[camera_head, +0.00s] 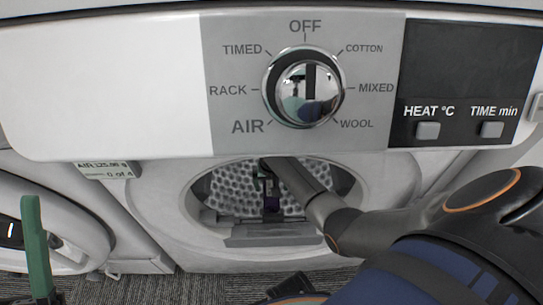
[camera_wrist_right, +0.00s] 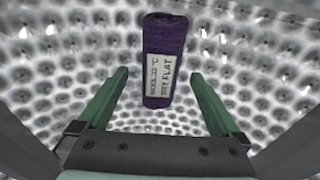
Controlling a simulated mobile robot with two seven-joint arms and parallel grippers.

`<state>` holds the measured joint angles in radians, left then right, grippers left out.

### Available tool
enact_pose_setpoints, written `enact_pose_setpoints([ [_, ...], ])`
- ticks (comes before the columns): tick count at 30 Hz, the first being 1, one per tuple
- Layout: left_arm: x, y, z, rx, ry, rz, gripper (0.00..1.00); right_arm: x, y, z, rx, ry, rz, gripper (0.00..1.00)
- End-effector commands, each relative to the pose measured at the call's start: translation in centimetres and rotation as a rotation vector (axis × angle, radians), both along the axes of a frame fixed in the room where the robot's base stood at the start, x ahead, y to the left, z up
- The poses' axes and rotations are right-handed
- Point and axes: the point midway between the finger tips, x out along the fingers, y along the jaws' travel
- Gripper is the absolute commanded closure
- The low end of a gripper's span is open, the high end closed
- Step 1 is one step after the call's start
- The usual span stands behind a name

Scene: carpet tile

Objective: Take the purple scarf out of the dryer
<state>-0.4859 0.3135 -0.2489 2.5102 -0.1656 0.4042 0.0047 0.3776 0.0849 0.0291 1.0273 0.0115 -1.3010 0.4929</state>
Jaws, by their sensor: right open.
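The dryer (camera_head: 110,90) fills the head view, with its round drum opening at lower centre. The purple scarf (camera_wrist_right: 165,45) is a rolled or folded bundle with a white care label, lying in the perforated drum in the right wrist view. My right arm reaches through the opening. My right gripper (camera_wrist_right: 160,75) is open, its green fingers on either side of the scarf's near end, apart from it. My left gripper (camera_head: 35,235) shows only as a green finger at the lower left edge.
The metal drum wall (camera_wrist_right: 50,100) surrounds the right gripper. A grey ledge (camera_head: 270,234) lies at the opening's lower rim. The control panel with its dial (camera_head: 303,93) overhangs the opening. Another machine with a round door (camera_head: 70,235) stands at left. Grey carpet lies below.

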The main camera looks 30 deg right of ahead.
Motion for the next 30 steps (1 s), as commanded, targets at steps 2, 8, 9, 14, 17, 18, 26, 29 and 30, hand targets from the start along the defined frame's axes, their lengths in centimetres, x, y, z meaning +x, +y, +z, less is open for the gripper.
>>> enact_pose_setpoints([
  [2,0.0,-0.1,-0.7,0.003,0.001,0.001,0.5,0.1,-0.1,-0.7,0.0,0.0,0.0,0.0],
  [8,0.0,-0.3,-3.2,0.024,0.0,0.008,0.5,0.4,-0.3,-3.2,-0.001,0.001,0.0,0.0],
  [9,0.1,-0.4,-3.7,0.028,0.001,0.009,0.5,0.5,-0.4,-3.7,0.0,0.001,0.0,0.0],
  [14,0.2,-0.6,-5.0,0.045,0.01,0.015,0.5,0.7,-0.4,-5.1,0.0,0.001,0.001,0.0],
  [17,0.3,-0.7,-5.0,0.045,0.015,0.015,0.5,0.7,-0.4,-5.0,0.0,0.0,0.001,0.0],
  [18,0.2,-0.7,-4.9,0.043,0.015,0.016,0.5,0.7,-0.4,-4.9,0.0,0.0,0.001,0.0],
  [26,0.3,-0.6,-4.7,0.033,0.014,0.018,0.5,0.7,-0.4,-4.9,0.0,0.0,0.001,0.18],
  [29,0.2,-0.6,-4.7,0.033,0.014,0.017,0.5,0.7,-0.4,-4.9,0.0,0.001,0.001,0.29],
  [30,0.2,-0.6,-4.7,0.033,0.014,0.017,0.5,0.7,-0.4,-4.9,0.0,0.001,0.001,0.34],
])
